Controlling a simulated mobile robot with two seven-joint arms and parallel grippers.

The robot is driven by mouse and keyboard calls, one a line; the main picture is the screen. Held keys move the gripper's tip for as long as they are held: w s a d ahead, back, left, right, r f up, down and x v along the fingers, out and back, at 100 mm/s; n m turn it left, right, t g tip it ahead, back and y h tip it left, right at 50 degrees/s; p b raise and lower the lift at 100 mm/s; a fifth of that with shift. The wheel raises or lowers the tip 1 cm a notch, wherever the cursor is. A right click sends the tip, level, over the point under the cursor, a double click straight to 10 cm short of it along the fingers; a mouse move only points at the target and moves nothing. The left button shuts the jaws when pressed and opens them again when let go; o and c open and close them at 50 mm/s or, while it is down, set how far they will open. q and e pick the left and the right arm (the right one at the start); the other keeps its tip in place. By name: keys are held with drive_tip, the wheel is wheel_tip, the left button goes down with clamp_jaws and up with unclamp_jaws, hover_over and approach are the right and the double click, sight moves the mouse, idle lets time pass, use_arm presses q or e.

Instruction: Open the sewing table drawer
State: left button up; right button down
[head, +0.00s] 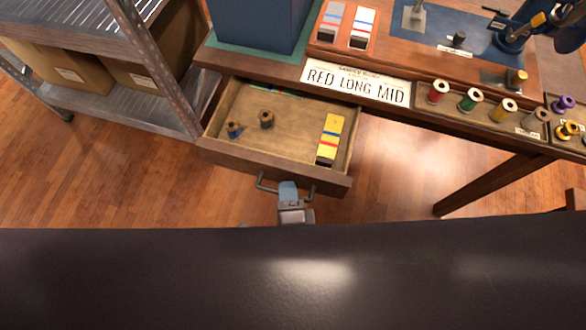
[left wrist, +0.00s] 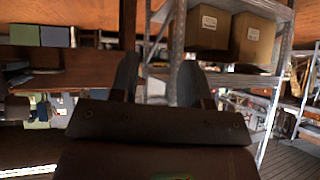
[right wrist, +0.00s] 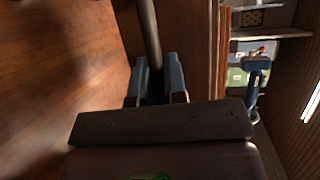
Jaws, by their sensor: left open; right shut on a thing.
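The sewing table drawer (head: 215,148) is pulled well out from under the table (head: 300,68) in the head view. Inside lie a yellow striped packet (head: 330,138), a spool with blue thread (head: 233,130) and a brown spool (head: 267,119). My right gripper (head: 288,190) is shut on the drawer's bar handle (head: 263,187) at the drawer front. In the right wrist view its fingers (right wrist: 160,80) close around the handle bar (right wrist: 149,35). My left gripper (left wrist: 160,78) is open and empty, away from the drawer. It is hidden in the head view.
A metal shelf with cardboard boxes (head: 70,75) stands left of the drawer. Thread spools (head: 471,100) sit in trays along the table's front right. A sign (head: 357,82) lies behind the drawer. Wooden floor (head: 390,160) is clear right of the drawer.

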use_arm(q)
drive_tip(key=shift+w+r, duration=0.3)
drive_tip(key=shift+w, duration=0.25)
use_arm(e)
drive_tip(key=shift+s+a, duration=0.2)
drive_tip(key=shift+s, duration=0.5)
drive_tip(key=c, duration=1.5)
unclamp_jaws()
use_arm(q)
drive_tip(key=shift+s+f, duration=0.2)
drive_tip(key=shift+s, duration=0.1)
use_arm(e)
drive_tip(key=shift+o, duration=0.2)
use_arm(q)
drive_tip(key=shift+s, duration=0.25)
